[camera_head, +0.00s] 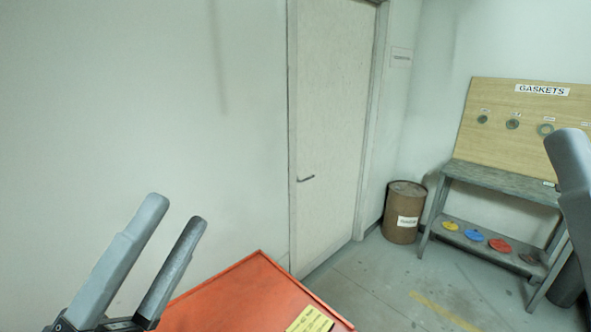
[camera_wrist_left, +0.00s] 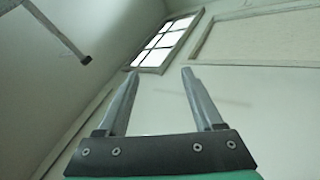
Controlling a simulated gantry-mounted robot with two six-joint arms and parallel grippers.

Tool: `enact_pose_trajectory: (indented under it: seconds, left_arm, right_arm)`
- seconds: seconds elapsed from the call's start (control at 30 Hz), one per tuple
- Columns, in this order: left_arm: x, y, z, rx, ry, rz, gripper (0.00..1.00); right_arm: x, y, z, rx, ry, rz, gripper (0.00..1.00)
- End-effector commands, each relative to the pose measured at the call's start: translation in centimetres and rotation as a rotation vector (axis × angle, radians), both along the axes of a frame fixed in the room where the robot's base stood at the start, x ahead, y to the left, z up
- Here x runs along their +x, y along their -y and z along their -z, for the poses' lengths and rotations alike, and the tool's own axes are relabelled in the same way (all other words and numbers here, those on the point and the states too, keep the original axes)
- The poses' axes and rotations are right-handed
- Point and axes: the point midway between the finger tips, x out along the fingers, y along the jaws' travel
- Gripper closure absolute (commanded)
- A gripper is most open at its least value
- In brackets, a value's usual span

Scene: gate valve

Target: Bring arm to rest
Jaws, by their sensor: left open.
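My left gripper (camera_head: 178,212) is at the lower left of the head view, its two fingers pointing up and slightly right. It is open and empty. In the left wrist view the same gripper (camera_wrist_left: 159,72) shows its two fingers apart, with only wall and a window behind them. A grey part at the right edge of the head view is cut off by the frame, and I cannot tell whether it is my right arm or gripper. No gate valve shows in either view.
An orange-red surface (camera_head: 230,295) with a yellow label (camera_head: 311,320) lies right of my left gripper. Behind are a closed door (camera_head: 330,130), a brown barrel (camera_head: 403,212) and a grey bench (camera_head: 500,180) under a gasket board (camera_head: 500,100). A window (camera_wrist_left: 165,42) shows in the wrist view.

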Motion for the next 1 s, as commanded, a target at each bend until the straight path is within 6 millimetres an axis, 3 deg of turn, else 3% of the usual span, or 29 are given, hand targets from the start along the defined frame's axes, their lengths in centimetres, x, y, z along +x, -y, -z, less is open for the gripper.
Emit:
enact_pose_trajectory:
  seconds: [0.03, 0.13, 0.2, 0.37, 0.43, 0.8, 0.9, 1.0]
  left_arm:
    - [-1.9, 0.4, -3.9, 0.127, 0.152, -0.165, 0.32]
    - [-4.4, -1.1, -8.2, 0.366, 0.347, -0.571, 0.32]
    - [-5.1, -3.0, -9.3, 0.526, 0.399, -0.846, 0.32]
    - [-4.5, -5.7, -8.5, 0.927, 0.401, -1.294, 0.32]
    - [-4.5, -5.7, -12.9, 0.966, 0.414, -1.323, 0.32]
    - [-4.4, -5.7, -29.4, 0.963, 0.412, -1.316, 0.32]
    - [-4.4, -5.7, -32.4, 0.963, 0.412, -1.316, 0.32]
    - [-4.4, -5.7, -33.9, 0.963, 0.412, -1.316, 0.32]
  right_arm:
    - [0.0, 0.0, 0.0, 0.0, 0.0, 0.0, 0.32]
    - [0.0, 0.0, 0.0, 0.0, 0.0, 0.0, 0.32]
    - [0.0, 0.0, 0.0, 0.0, 0.0, 0.0, 0.32]
    - [0.0, 0.0, 0.0, 0.0, 0.0, 0.0, 0.32]
    - [0.1, 0.0, -4.2, 0.0, -0.004, 0.0, 0.32]
    - [0.0, 0.0, -20.9, 0.0, 0.001, 0.0, 0.32]
    - [0.0, 0.0, -24.0, 0.0, 0.001, 0.0, 0.32]
    - [0.0, 0.0, -25.5, 0.0, 0.0, 0.0, 0.32]
